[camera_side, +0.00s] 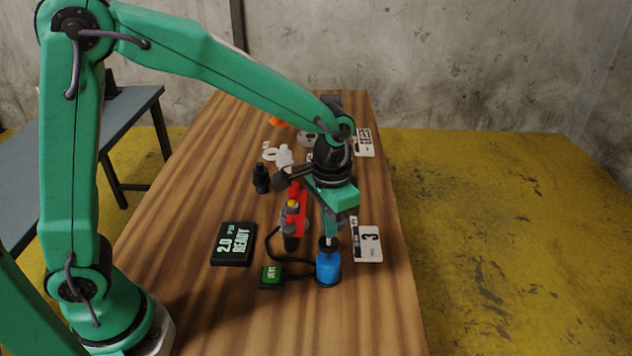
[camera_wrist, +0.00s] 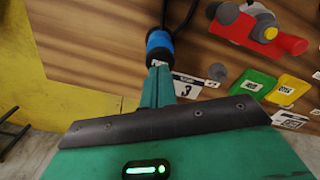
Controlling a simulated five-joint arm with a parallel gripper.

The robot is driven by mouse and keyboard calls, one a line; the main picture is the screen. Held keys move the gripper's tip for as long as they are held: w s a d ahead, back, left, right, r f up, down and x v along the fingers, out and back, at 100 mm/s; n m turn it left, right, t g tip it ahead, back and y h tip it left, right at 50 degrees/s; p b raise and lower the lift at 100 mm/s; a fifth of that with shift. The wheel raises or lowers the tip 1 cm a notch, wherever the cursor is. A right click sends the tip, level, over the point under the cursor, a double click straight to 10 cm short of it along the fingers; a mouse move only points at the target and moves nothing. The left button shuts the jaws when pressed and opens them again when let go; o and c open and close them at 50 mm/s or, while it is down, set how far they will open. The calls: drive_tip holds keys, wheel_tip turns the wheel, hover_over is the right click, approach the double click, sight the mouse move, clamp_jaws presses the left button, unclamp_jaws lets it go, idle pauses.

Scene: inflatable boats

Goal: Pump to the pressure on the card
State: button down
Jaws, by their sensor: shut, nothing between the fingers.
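The blue pump (camera_side: 328,269) with a black top stands upright near the table's front right; it also shows in the wrist view (camera_wrist: 159,41). My gripper (camera_side: 329,237) points down at the pump's black top, shut and empty; its closed fingers also show in the wrist view (camera_wrist: 158,70). I cannot tell whether they touch the top. A black display (camera_side: 233,243) reads 2.0 and READY. A red piece (camera_side: 294,218) with a yellow part lies behind the pump.
A green VENT button block (camera_side: 271,277) sits left of the pump, near a black hose. A black fitting (camera_side: 261,179) and white fittings (camera_side: 285,156) stand farther back. Another card (camera_side: 364,143) lies at the back right. Green (camera_wrist: 252,83) and yellow (camera_wrist: 289,90) tiles show in the wrist view.

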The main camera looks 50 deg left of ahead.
sight(329, 241)
drive_tip(key=shift+f, duration=0.45)
drive_tip(key=shift+f, duration=0.35)
drive_tip(key=shift+f, duration=1.25)
drive_tip(key=shift+r, duration=2.05)
